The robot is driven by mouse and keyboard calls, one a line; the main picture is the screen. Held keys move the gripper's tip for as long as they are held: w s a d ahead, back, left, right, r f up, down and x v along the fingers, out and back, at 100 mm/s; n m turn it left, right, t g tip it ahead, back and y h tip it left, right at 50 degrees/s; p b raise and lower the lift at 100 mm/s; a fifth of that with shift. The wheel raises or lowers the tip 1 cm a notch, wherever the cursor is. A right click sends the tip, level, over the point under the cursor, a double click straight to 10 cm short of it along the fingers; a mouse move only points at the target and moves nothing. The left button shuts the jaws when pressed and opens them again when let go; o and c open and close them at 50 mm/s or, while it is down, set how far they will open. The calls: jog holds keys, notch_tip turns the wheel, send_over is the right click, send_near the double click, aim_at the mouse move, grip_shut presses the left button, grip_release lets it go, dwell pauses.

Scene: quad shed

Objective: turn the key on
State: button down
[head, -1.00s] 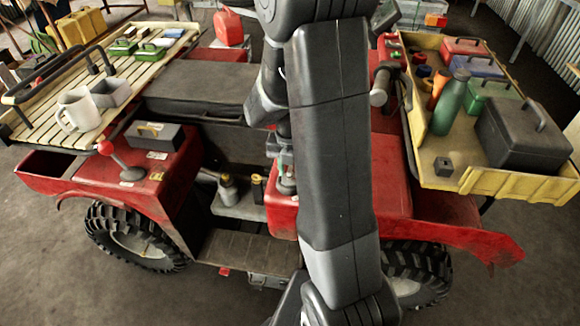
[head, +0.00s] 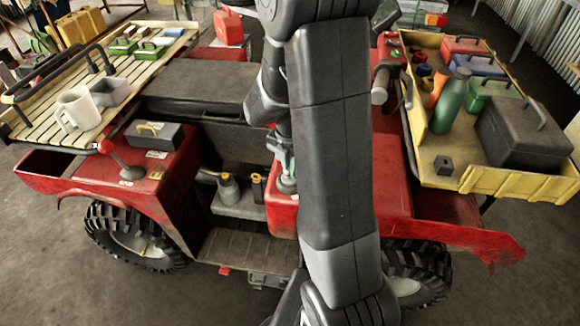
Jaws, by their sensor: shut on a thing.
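My gripper (head: 286,162) is beside my arm, low over the red body panel of the quad (head: 283,212), left of the handlebar side. Its grey-green fingers are small in the head view and partly hidden by my own arm links. It is shut on the key at a small grey mount on the panel. The key itself is too small and too covered to make out, so its angle cannot be told.
A red-knobbed lever (head: 106,148) and a grey box (head: 154,135) are on the left fender. A slatted rack (head: 40,120) holds a white mug (head: 75,110). A yellow tray (head: 515,184) at right holds toolboxes and a green bottle (head: 450,102).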

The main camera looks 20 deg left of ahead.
dwell(0.3)
jog(key=m, duration=0.5)
jog(key=m, duration=0.4)
jog(key=shift+m+b, duration=0.3)
jog(key=shift+m, duration=0.1)
jog(key=c, duration=1.5)
grip_release()
